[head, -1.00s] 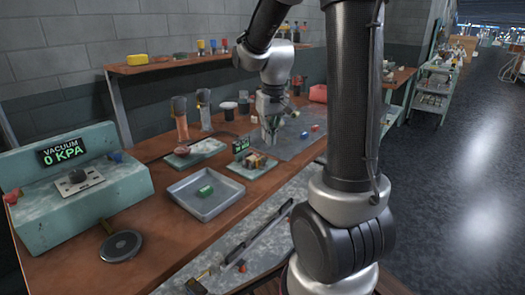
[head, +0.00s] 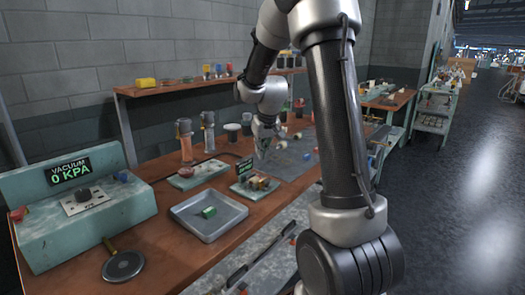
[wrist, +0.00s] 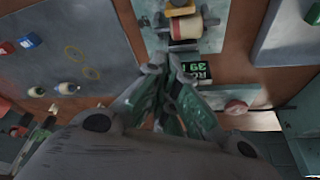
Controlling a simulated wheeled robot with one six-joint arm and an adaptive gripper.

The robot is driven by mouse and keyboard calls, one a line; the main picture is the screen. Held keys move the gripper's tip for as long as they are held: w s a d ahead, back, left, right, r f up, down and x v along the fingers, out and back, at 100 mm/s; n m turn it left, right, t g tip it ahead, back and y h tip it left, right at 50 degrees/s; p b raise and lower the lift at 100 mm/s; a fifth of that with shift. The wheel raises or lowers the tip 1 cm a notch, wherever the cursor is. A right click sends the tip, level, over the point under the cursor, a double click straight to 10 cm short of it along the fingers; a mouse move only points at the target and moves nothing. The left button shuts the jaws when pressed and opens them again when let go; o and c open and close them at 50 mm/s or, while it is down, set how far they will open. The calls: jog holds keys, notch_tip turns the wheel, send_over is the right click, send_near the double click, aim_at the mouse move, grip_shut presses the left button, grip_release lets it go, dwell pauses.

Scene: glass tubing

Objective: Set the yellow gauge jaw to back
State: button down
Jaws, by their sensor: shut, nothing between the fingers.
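The gauge (head: 255,184) is a small teal-based fixture with tan and yellowish blocks on it, standing behind the grey tray in the head view. Its dark display (head: 244,165) has green digits. In the wrist view the gauge's yellowish-tan part with a red edge (wrist: 188,28) is at the top, with the display (wrist: 190,70) just below it. In the head view my gripper (head: 262,150) is over the bench behind the gauge.
A grey tray (head: 232,222) holds a green block (head: 209,212). A vacuum unit (head: 130,205) reading 0 KPA stands at left. Tall tubes (head: 185,140) stand behind the gauge. A grey mat (head: 290,165) with small coloured pieces lies right of it.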

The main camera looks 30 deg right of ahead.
aim_at(270, 189)
jog(key=x, duration=0.6)
jog(key=s, duration=0.1)
jog(key=s+f, duration=0.1)
jog(key=s, duration=0.1)
jog(key=shift+a, duration=0.15)
jog(key=shift+s, duration=0.4)
jog(key=shift+s+d+f, duration=0.1)
jog(key=shift+s+d, duration=0.15)
jog(key=shift+s, duration=0.55)
jog(key=shift+s+d, duration=0.25)
jog(key=shift+s, duration=0.55)
